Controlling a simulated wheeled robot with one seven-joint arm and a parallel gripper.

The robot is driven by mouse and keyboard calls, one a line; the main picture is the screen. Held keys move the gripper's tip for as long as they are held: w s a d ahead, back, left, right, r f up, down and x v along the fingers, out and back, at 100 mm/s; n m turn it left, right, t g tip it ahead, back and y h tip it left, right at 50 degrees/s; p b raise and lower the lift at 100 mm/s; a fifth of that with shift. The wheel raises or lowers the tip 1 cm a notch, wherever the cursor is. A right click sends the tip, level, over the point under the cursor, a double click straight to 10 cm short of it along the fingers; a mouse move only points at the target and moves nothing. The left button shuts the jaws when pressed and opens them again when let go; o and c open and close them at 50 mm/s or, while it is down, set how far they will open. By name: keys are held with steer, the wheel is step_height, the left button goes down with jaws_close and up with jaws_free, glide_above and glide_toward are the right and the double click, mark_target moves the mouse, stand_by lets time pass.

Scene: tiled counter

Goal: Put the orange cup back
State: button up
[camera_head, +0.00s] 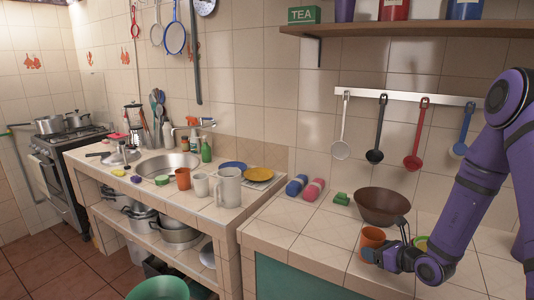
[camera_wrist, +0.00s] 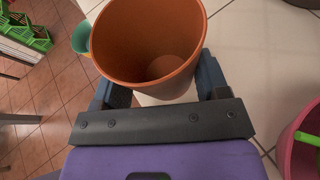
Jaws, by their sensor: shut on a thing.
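An orange cup (camera_head: 371,239) stands upright between the fingers of my gripper (camera_head: 384,250), near the front edge of the right-hand tiled counter (camera_head: 305,237). In the wrist view the orange cup (camera_wrist: 150,45) shows its open mouth and looks empty. The dark fingers of my gripper (camera_wrist: 162,86) are shut on it, one on each side. I cannot tell whether its base touches the counter. A second, brownish-orange cup (camera_head: 183,179) stands on the sink counter, beside a white mug (camera_head: 201,184).
A pink container (camera_wrist: 298,142) is at the right of the wrist view. Ladles hang above. The counter's left front part is clear.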

steer(key=w+a, duration=0.2)
steer(key=w, duration=0.1)
steer(key=w+a, duration=0.2)
steer(key=shift+w+f, duration=0.25)
steer(key=shift+s, duration=0.1)
